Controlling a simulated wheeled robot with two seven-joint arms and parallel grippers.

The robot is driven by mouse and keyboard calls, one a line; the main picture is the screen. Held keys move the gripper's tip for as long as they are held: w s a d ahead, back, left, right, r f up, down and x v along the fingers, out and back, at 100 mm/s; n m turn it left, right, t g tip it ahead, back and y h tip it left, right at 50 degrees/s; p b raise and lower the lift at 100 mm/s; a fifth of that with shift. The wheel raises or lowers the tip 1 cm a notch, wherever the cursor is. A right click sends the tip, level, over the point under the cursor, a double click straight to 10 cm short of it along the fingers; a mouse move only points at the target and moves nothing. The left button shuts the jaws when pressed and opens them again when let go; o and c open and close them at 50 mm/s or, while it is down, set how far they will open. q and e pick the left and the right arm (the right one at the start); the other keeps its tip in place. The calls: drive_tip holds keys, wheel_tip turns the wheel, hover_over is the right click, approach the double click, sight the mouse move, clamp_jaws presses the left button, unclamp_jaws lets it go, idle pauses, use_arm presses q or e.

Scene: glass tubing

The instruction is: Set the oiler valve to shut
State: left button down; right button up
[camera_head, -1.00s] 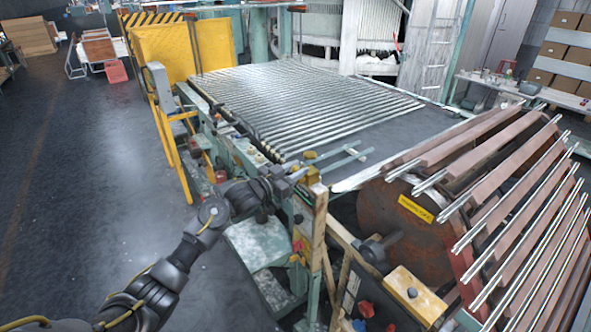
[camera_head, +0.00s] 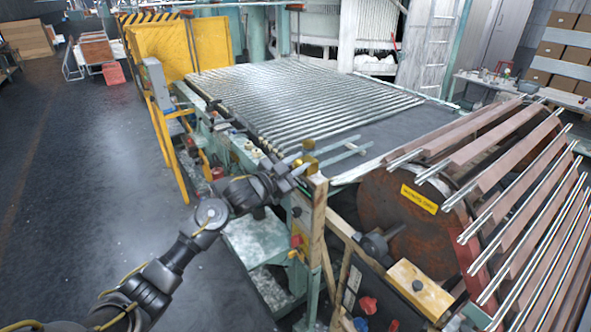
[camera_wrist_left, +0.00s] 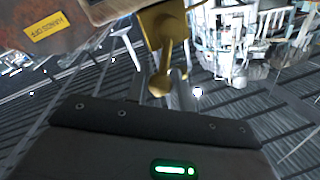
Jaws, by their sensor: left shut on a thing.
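The oiler valve (camera_head: 309,146) is a small brass fitting on top of the wooden post at the near corner of the machine. In the left wrist view its brass body (camera_wrist_left: 163,22) runs down to a lever with a rounded knob (camera_wrist_left: 160,84). My left gripper (camera_head: 294,169) reaches in from the left beside the valve. In the left wrist view its fingers (camera_wrist_left: 162,92) are shut on the knob of the lever. The lever's exact angle is hard to tell in the head view. My right gripper is in neither view.
The wooden post (camera_head: 318,222) stands just right of my gripper. A large drum with wooden slats and metal rods (camera_head: 500,200) is on the right. The roller bed (camera_head: 300,100) lies behind. Open floor (camera_head: 90,150) is on the left.

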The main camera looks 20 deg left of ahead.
use_arm(q)
drive_tip(key=shift+s+d+f+m+g+h+b, duration=0.15)
drive_tip(key=shift+s+d+f+m+h+b, duration=0.4)
drive_tip(key=shift+m+b, duration=1.9)
drive_tip(key=shift+d+f+m+g+h+b, duration=0.1)
drive_tip(key=shift+f+m+h+b, duration=0.6)
drive_tip(key=shift+m+b, duration=1.75)
drive_tip(key=shift+s+d+f+m+g+h+b, duration=0.25)
drive_tip(key=shift+f+m+b, duration=0.75)
drive_tip(key=shift+m+b, duration=1.4)
drive_tip(key=shift+d+n+b, duration=0.1)
drive_tip(key=shift+n+b, duration=0.4)
drive_tip(key=c, duration=1.2)
unclamp_jaws()
drive_tip(key=shift+c, duration=0.2)
drive_tip(key=shift+r, duration=0.1)
